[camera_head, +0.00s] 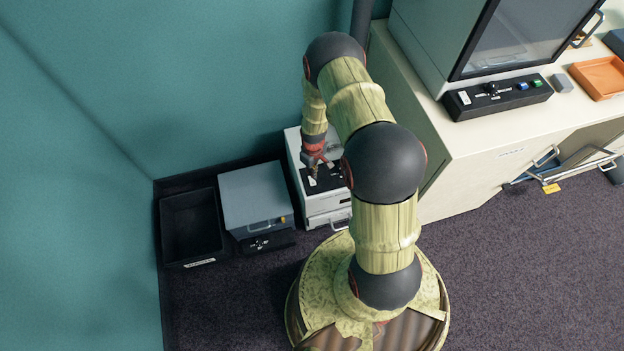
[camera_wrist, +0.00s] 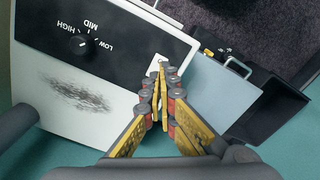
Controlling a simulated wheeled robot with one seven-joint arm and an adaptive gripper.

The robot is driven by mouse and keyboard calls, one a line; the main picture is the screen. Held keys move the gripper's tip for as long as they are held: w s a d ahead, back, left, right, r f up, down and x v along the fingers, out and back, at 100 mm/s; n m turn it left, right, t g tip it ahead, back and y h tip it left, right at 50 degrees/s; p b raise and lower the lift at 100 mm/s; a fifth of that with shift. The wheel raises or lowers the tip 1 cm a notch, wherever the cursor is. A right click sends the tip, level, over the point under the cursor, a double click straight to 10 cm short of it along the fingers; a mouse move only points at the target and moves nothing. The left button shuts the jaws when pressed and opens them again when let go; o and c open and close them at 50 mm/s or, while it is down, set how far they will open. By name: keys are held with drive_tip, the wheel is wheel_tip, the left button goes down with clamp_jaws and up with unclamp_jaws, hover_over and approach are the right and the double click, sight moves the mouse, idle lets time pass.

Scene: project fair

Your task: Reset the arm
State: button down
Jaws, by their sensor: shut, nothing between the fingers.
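My gripper (camera_head: 316,163) is at the end of my arm, which reaches toward the back wall and bends down over a white box-shaped unit with a black top panel (camera_head: 327,180). In the wrist view my gripper (camera_wrist: 162,68) has its yellow-padded fingertips together, with nothing between them. Below it is the white unit (camera_wrist: 120,107), with a black panel holding a knob (camera_wrist: 80,43) marked LOW, MID and HIGH and a dark smudge on its white surface. The fingertips appear over the panel's edge near a small white plate; I cannot tell whether they touch it.
A grey box (camera_head: 254,196) and a black open bin (camera_head: 190,226) stand left of the white unit by the teal wall. A cream counter (camera_head: 470,140) on the right bears a glass-fronted cabinet (camera_head: 520,35), a black control box (camera_head: 497,97) and an orange tray (camera_head: 598,78). The front carpet is clear.

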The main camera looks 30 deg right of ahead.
idle(0.3)
drive_tip(key=s+a+m+g, duration=0.2)
drive_tip(key=s, duration=0.5)
drive_tip(key=s+a+r+t, duration=0.2)
drive_tip(key=s+a+r, duration=0.2)
drive_tip(key=r, duration=1.5)
drive_tip(key=s+a+r+t, duration=0.3)
drive_tip(key=s+a+r, duration=0.1)
drive_tip(key=r, duration=1.5)
drive_tip(key=s+a+r+t, duration=0.2)
drive_tip(key=s+a+r, duration=0.2)
drive_tip(key=r, duration=1.5)
drive_tip(key=shift+s+r+m+t, duration=0.3)
drive_tip(key=shift+s+m, duration=0.1)
drive_tip(key=shift+s, duration=0.15)
